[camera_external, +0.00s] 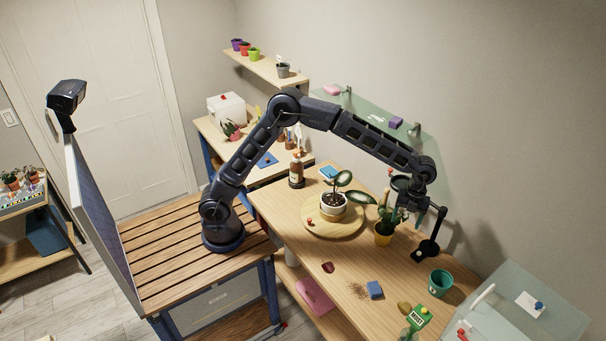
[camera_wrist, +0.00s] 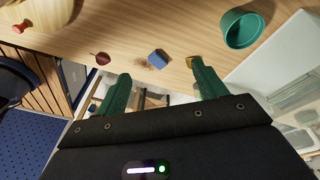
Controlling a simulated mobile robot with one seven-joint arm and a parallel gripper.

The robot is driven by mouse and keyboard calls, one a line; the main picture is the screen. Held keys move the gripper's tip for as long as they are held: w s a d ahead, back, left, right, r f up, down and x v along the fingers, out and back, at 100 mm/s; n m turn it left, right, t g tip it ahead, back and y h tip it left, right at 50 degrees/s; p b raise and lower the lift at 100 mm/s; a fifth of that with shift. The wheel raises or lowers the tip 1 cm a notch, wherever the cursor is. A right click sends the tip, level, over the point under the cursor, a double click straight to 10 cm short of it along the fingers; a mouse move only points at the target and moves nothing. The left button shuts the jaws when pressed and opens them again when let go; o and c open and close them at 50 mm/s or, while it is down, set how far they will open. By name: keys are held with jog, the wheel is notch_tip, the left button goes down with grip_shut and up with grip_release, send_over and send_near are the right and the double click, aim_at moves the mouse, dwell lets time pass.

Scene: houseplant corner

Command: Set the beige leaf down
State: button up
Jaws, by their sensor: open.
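A blue block (camera_external: 375,290), spilled soil (camera_external: 357,291), a dark red leaf (camera_external: 328,267) and an empty green pot (camera_external: 440,283) are nearby.

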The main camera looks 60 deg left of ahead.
jog(key=s+a+r+n+t, duration=0.15)
jog(key=a+r+n, duration=0.25)
jog(key=a, duration=0.7)
jog(key=s+a+r+n+t, duration=0.15)
jog(key=a+r+n, duration=0.35)
jog(key=a, duration=0.5)
jog(key=s+a+r+n, duration=0.2)
jog(key=a+r+n, duration=0.2)
jog(key=a, duration=0.7)
jog(key=s+a+f+n+t, duration=0.2)
jog(key=s+a+n, duration=0.6)
jog(key=s+a, duration=0.3)
jog(key=s+a+f+n+t, duration=0.1)
jog(key=s+a+f+n, duration=0.1)
jog(key=s+a+n, duration=0.6)
jog(key=s+a, duration=0.3)
jog(key=a, duration=0.2)
jog(key=shift+a+f+t, duration=0.25)
jog(key=shift+a+t, duration=0.05)
jog(key=shift+t, duration=0.1)
